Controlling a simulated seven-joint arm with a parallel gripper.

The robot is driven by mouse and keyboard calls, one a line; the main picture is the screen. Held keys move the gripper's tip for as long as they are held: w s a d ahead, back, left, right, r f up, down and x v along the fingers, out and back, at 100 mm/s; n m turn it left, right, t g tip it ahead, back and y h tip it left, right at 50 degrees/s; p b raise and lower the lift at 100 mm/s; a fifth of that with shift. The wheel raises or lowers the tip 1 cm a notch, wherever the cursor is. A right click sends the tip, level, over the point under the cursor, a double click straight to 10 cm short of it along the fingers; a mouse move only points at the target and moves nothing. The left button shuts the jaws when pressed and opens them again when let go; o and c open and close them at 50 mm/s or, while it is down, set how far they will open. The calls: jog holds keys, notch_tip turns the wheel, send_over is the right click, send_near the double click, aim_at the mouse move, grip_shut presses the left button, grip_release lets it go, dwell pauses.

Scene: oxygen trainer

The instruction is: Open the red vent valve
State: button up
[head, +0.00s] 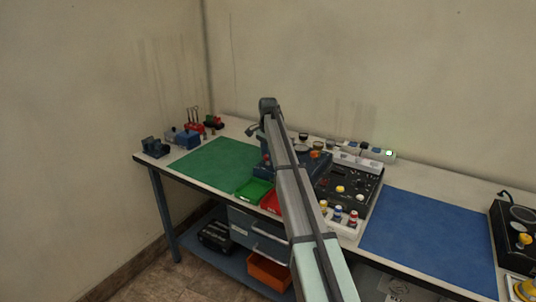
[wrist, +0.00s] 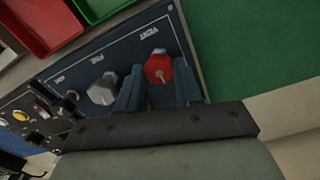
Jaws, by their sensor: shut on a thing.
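The red vent valve (wrist: 158,68) is a faceted red knob on a dark blue panel (wrist: 130,48), under the printed word VENT, with a small pale mark near its top. In the wrist view my gripper (wrist: 160,84) has its two blue fingers on either side of the knob, shut on it. The lower part of the knob is hidden by the gripper. In the head view my arm covers the knob and the gripper.
A grey knob (wrist: 103,90) sits just left of the left finger on the same panel. Red (wrist: 40,22) and green trays (wrist: 98,8) lie beside the panel. In the head view, a green mat (head: 212,163) and a blue mat (head: 428,238) are clear.

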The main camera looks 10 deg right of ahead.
jog(key=n, duration=0.5)
jog(key=shift+w+n, duration=0.1)
jog(key=shift+n, duration=0.2)
jog(key=n, duration=0.6)
jog(key=shift+a, duration=0.15)
jog(key=n, duration=0.6)
jog(key=shift+n, duration=0.4)
jog(key=n, duration=0.5)
jog(key=shift+a, duration=0.1)
jog(key=shift+n, duration=0.3)
jog(key=o, duration=1)
jog(key=shift+o, duration=0.2)
